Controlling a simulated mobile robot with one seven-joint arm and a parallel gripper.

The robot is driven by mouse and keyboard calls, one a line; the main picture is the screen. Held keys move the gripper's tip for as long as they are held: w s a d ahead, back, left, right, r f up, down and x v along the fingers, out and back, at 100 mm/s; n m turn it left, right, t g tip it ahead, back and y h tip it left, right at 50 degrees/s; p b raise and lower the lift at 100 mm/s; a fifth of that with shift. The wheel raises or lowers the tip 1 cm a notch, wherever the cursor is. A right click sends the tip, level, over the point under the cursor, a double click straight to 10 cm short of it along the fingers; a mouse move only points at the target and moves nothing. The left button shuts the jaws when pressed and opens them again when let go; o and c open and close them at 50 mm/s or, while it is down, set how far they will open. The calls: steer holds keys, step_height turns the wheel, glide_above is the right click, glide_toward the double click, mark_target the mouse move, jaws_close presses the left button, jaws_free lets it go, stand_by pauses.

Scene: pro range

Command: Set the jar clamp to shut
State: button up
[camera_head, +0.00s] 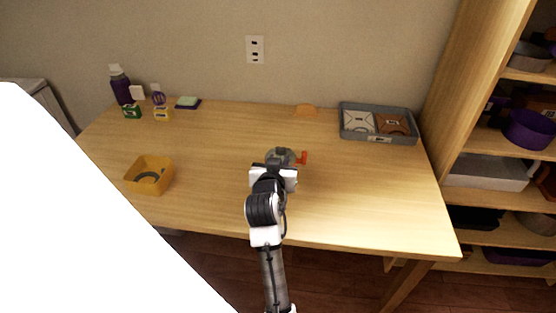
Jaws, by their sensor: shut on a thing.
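The jar (279,153) stands on the wooden table near its middle, with a grey top. An orange-red clamp part (304,157) sticks out at its right side. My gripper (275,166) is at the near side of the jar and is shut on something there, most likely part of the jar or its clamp. My own wrist hides the fingertips and the front of the jar, so I cannot tell the clamp's exact position.
A yellow bin (150,176) stands at the left front. A grey tray (378,137) with two flat packets is at the back right. The table right of the jar is clear.

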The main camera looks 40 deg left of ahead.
steer(key=o, duration=1)
steer(key=v, duration=1.3)
steer(key=shift+s+d, duration=0.25)
steer(key=shift+s, duration=0.1)
